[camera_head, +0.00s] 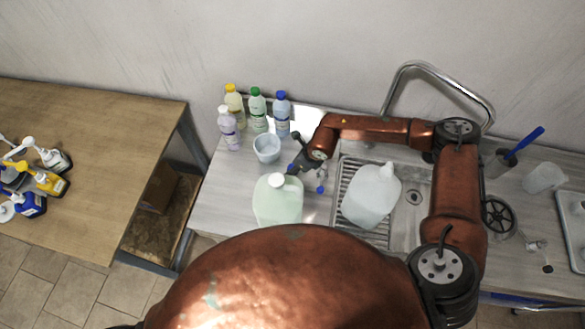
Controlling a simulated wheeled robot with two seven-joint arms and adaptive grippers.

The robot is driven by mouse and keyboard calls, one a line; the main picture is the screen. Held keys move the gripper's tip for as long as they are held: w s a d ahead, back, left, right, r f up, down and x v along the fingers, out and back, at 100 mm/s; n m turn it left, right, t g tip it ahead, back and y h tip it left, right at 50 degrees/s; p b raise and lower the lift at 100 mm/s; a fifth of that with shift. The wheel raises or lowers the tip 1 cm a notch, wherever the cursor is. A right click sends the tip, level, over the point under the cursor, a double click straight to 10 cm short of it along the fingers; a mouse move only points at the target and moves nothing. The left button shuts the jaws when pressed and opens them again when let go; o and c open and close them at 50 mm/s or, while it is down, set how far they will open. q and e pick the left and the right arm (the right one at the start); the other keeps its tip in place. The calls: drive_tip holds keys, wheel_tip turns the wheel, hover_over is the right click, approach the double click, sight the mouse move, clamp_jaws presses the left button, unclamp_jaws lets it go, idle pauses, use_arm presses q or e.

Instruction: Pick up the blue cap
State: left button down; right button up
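A blue cap (280,95) sits on a clear bottle (282,120) standing upright at the back of the counter, the rightmost of the bottles there. My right gripper (302,164), dark with small blue parts, hangs below and to the right of that bottle, apart from the cap. Its fingers look spread, and I see nothing held between them. It is close to the white cap (277,180) of a pale green drum (277,205); I cannot tell whether they touch. My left gripper is not in view.
A yellow-capped bottle (234,106), a green-capped bottle (257,112) and a lilac bottle (229,130) stand beside the blue-capped one. Pump bottles stand on the wooden table (110,140).

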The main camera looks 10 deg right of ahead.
drive_tip(key=shift+f, duration=0.25)
drive_tip(key=shift+c, duration=0.6)
drive_tip(key=c, duration=0.7)
drive_tip(key=shift+o, duration=0.2)
